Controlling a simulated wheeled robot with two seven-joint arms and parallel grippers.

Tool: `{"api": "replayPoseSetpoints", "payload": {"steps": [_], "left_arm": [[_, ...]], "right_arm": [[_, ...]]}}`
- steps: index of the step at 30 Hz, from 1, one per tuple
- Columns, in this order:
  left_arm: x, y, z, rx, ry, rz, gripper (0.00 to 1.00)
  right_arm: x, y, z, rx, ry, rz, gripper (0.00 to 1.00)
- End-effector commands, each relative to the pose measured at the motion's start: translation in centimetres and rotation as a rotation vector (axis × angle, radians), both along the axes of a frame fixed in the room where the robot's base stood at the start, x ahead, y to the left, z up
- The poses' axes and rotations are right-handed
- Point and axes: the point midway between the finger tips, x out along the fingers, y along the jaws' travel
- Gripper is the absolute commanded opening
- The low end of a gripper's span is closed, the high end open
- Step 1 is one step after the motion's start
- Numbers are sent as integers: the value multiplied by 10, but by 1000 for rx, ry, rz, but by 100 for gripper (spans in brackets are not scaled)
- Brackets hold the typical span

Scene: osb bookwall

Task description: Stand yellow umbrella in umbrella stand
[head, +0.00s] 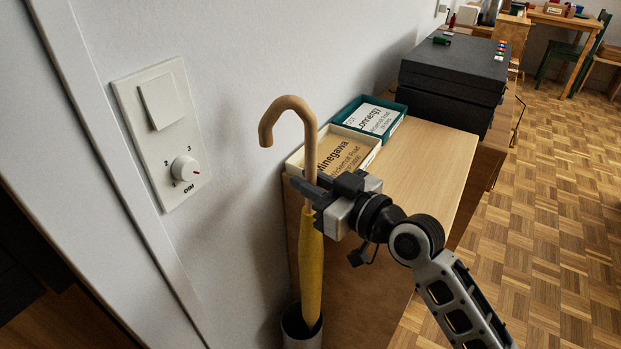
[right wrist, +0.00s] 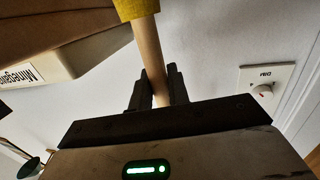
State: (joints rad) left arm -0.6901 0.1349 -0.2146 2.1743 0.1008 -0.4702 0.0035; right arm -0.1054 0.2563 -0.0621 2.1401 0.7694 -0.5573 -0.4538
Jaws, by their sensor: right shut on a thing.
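The yellow umbrella (head: 311,270) hangs upright with its curved wooden handle (head: 290,103) at the top. My right gripper (head: 310,189) is shut on the wooden shaft just above the yellow cloth. In the right wrist view the shaft (right wrist: 150,58) passes between the fingers (right wrist: 155,88), with the yellow cloth (right wrist: 135,8) at the top edge. The umbrella stand (head: 301,330), a grey cylinder, is at the bottom of the head view, partly cut off. The umbrella's lower end is within its rim; its tip is hidden, so I cannot tell if it touches the bottom. My left gripper is not in view.
A wooden cabinet (head: 430,165) stands right of the umbrella, close to my gripper. It bears a cream tray (head: 366,158), a teal tray (head: 402,103) and a black box (head: 450,70). The wall with a dimmer panel (head: 163,133) is at left. Parquet floor (head: 540,200) is open at right.

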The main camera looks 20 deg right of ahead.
Motion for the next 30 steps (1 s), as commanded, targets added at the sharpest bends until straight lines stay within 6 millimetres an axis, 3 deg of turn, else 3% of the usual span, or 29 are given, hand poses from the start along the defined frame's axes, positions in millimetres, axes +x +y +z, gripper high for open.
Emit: {"api": "replayPoseSetpoints", "payload": {"steps": [30], "left_arm": [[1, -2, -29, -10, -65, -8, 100]], "right_arm": [[0, 0, -82, 1, -4, 0, 0]]}}
